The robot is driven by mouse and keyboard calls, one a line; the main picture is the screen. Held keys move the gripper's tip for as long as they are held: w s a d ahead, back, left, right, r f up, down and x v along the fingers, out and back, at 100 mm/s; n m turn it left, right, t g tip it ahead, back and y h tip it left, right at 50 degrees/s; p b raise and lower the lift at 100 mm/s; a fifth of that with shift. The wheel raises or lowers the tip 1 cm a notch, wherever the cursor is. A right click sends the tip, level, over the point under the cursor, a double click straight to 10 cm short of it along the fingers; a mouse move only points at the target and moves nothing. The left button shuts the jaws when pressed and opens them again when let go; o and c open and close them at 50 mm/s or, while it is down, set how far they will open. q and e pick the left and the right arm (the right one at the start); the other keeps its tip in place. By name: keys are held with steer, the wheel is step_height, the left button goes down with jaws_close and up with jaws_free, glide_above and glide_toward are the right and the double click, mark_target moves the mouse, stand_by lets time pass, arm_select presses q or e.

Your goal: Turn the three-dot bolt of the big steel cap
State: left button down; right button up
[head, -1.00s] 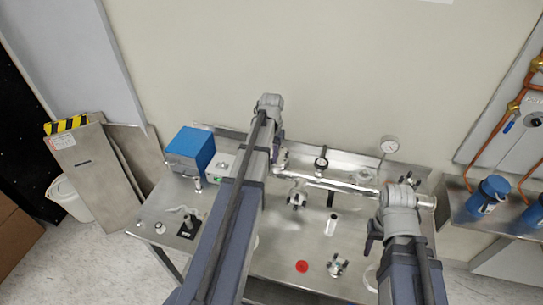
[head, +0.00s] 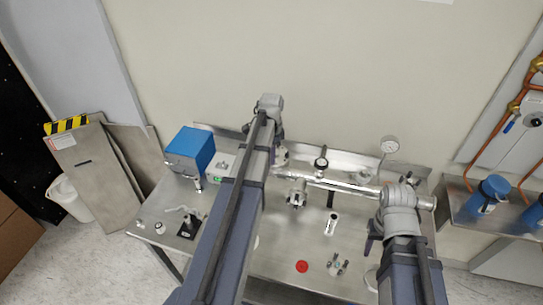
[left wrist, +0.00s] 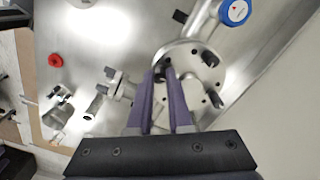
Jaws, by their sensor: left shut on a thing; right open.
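The big steel cap (left wrist: 185,108) is a round metal disc with several dark bolts and holes near its rim in the left wrist view. My left gripper (left wrist: 162,76) has its two purple fingers over the cap's near-left rim, shut on a dark bolt (left wrist: 168,73) there. Another dark bolt (left wrist: 209,58) sits across the disc. Dot marks on the bolts are too small to read. In the head view my left arm hides the left fingers and most of the cap. My right gripper (head: 371,242) is open above the right part of the table, apart from the cap.
A steel table (head: 285,235) carries a red disc (head: 302,267), a small clamp-like fitting (head: 338,264), a pale cylinder (head: 331,222) and a blue box (head: 190,150).

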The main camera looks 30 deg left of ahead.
arm_select(q)
steer(key=shift+m, duration=1.1)
steer(key=c, duration=1.1)
jaws_free()
step_height(320, 180, up, 8)
steer(key=p, duration=0.8)
steer(key=shift+f, duration=0.1)
